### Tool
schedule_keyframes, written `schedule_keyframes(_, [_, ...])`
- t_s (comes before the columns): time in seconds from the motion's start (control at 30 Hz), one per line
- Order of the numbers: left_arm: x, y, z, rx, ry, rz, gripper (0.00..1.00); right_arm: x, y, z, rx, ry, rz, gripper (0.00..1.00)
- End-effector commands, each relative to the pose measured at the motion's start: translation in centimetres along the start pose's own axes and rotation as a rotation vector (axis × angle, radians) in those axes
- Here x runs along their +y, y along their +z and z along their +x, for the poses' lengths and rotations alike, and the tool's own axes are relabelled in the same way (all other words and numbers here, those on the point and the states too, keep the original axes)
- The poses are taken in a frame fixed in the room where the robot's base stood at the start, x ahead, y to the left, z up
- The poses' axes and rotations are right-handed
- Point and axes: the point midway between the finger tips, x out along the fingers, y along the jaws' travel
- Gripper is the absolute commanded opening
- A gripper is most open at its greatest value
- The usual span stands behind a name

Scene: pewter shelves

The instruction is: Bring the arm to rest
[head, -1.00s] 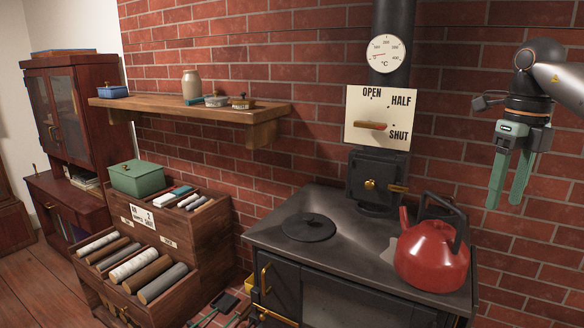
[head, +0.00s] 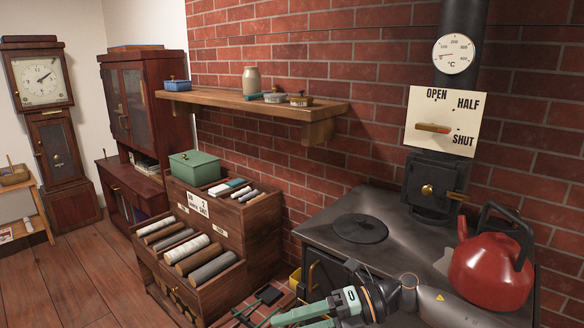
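My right gripper (head: 288,323) is low in the head view, in front of the stove, with its arm coming in from the lower right. Its green fingers point left and stand apart, with nothing seen between them; the lower finger is cut by the bottom edge. My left gripper is not in view.
The black stove (head: 325,222) carries a red kettle (head: 490,270) at right and a round lid (head: 360,229). A wooden drawer unit (head: 262,235) with rolls stands left of it. A wall shelf (head: 240,105) is above. Floor at left (head: 95,275) is clear.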

Motion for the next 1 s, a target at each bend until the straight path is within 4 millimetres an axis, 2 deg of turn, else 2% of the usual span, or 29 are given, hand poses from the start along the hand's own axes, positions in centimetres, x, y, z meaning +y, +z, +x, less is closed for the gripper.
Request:
schedule_keyframes(0.03, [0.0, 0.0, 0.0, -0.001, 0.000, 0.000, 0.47, 0.2, -0.6, 1.6, -0.038, 0.089, 0.062, 0.58])
schedule_keyframes(0.2, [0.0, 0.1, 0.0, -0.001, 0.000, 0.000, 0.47, 0.8, -0.9, 4.2, -0.211, 0.343, 0.287, 0.58])
schedule_keyframes(0.33, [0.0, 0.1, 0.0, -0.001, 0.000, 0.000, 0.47, 0.0, -0.7, 4.3, -0.365, 0.505, 0.496, 0.58])
schedule_keyframes(0.47, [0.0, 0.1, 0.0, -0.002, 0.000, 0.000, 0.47, -2.6, -0.8, 3.3, -0.533, 0.634, 0.731, 0.58])
schedule_keyframes(0.63, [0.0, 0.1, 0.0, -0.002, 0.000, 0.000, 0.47, -8.3, -2.3, 1.0, -0.770, 0.749, 1.065, 0.58])
schedule_keyframes(0.77, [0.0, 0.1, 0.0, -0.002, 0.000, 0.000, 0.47, -14.0, -5.5, -1.0, -0.959, 0.795, 1.335, 0.58])
schedule_keyframes(0.87, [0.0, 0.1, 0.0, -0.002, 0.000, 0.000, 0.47, -18.6, -9.3, -2.5, -1.106, 0.805, 1.548, 0.58])
schedule_keyframes(1.0, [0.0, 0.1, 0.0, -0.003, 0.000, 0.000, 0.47, -24.2, -16.1, -4.3, -1.299, 0.784, 1.826, 0.58])
